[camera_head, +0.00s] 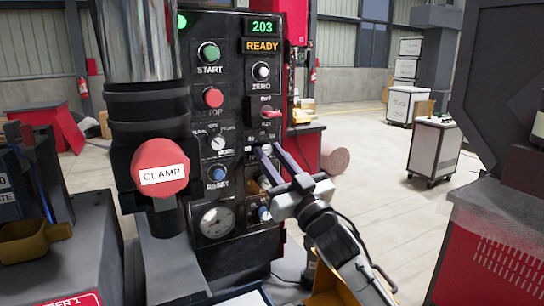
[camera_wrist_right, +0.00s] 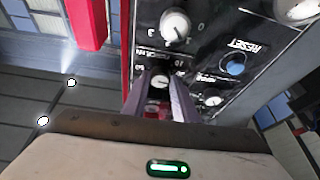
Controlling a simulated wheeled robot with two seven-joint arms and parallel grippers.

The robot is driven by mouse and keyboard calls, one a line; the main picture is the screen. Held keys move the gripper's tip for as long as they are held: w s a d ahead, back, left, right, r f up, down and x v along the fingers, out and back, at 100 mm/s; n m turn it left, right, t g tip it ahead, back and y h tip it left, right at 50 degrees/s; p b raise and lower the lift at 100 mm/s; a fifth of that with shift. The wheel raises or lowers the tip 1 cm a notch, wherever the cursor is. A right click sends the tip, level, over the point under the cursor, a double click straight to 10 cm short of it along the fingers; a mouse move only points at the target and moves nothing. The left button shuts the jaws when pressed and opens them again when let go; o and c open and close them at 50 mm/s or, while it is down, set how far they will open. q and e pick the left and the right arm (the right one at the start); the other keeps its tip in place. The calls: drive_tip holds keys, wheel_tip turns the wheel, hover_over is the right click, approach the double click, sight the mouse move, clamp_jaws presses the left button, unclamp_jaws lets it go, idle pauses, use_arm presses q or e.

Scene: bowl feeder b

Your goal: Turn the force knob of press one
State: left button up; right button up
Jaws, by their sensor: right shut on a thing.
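The press's black control panel (camera_head: 235,105) faces me in the head view, with several knobs and buttons. My right gripper (camera_head: 264,150) reaches it from the lower right, its two long fingers shut around a small pale knob (camera_head: 266,150) on the panel's right side. In the right wrist view the same knob (camera_wrist_right: 159,80) shows between the fingers (camera_wrist_right: 160,92). The fingers hide part of its dial, and its label is too small to read. A scaled white knob (camera_head: 217,143) sits to its left, apart from the gripper. My left gripper is not in view.
A grey and red machine (camera_head: 500,240) stands at right. Open floor lies between.

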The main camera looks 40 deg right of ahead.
drive_tip(key=m+h, duration=0.1)
drive_tip(key=m, duration=0.1)
drive_tip(key=m+g+h, duration=0.1)
drive_tip(key=m, duration=0.1)
drive_tip(key=m+h+p, duration=0.1)
drive_tip(key=m, duration=0.2)
drive_tip(key=shift+a+g+h, duration=0.25)
drive_tip(key=shift+g+h, duration=0.05)
drive_tip(key=shift+h, duration=0.1)
drive_tip(key=shift+w+a+m+g+h, duration=0.1)
drive_tip(key=shift+m+g+h, duration=0.3)
drive_tip(key=shift+m, duration=0.7)
drive_tip(key=shift+m+g+h, duration=0.3)
drive_tip(key=shift+m+h, duration=0.2)
drive_tip(key=shift+m, duration=0.6)
drive_tip(key=o, duration=1.1)
drive_tip(key=shift+c, duration=0.2)
